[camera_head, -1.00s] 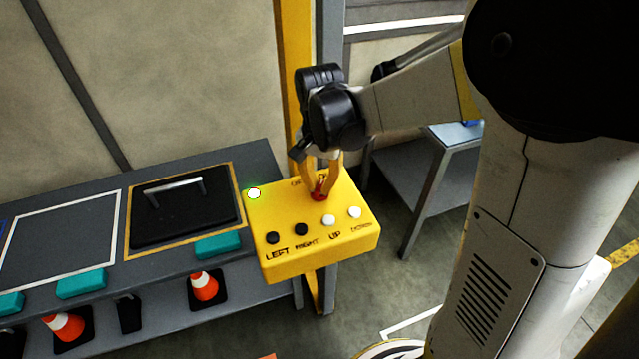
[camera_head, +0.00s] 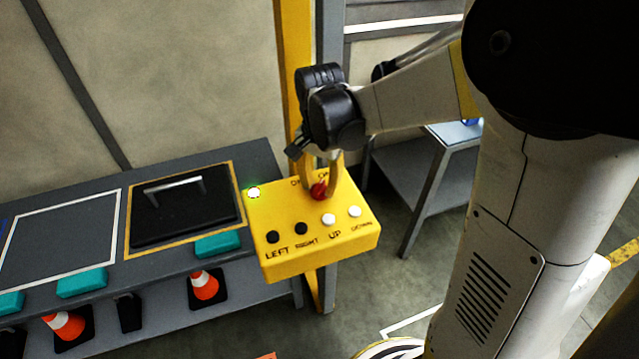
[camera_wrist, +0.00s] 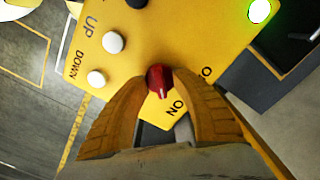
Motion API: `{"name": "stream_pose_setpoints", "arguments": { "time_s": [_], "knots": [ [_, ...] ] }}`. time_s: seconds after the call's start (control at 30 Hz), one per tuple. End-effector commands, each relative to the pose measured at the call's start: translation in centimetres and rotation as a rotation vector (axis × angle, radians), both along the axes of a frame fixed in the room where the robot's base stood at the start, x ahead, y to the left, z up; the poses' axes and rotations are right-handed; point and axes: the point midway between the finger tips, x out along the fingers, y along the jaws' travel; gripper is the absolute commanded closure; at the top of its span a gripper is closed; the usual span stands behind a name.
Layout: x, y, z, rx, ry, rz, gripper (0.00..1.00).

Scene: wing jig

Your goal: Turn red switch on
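The red switch (camera_head: 318,191) is a round knob on the yellow control box (camera_head: 283,263), near its back edge. In the wrist view the red switch (camera_wrist: 159,79) has a pale mark that points toward the ON label. My gripper (camera_head: 321,187) reaches down over the knob. In the wrist view its two orange fingers (camera_wrist: 159,76) stand on either side of the knob, spread slightly, with narrow gaps. Whether a fingertip still touches it is hard to tell. A lit green lamp (camera_head: 253,192) sits at the box's left corner.
Black buttons (camera_head: 272,237) marked LEFT and RIGHT and white buttons (camera_head: 329,220) marked UP and DOWN lie in front of the switch. A grey bench (camera_head: 62,267) stands left, with orange cones (camera_head: 204,285) below. A yellow post (camera_head: 291,60) rises behind the box.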

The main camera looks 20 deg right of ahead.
Motion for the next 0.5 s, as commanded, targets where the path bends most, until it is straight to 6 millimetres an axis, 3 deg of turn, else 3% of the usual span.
{"name": "stream_pose_setpoints", "arguments": {
  "time_s": [0.27, 0.5],
  "knots": [
    [0.0, 0.0, 0.8, 0.000, 0.000, 0.000, 0.68],
    [0.0, 0.0, 5.6, 0.000, 0.000, 0.000, 0.68]
  ]
}}
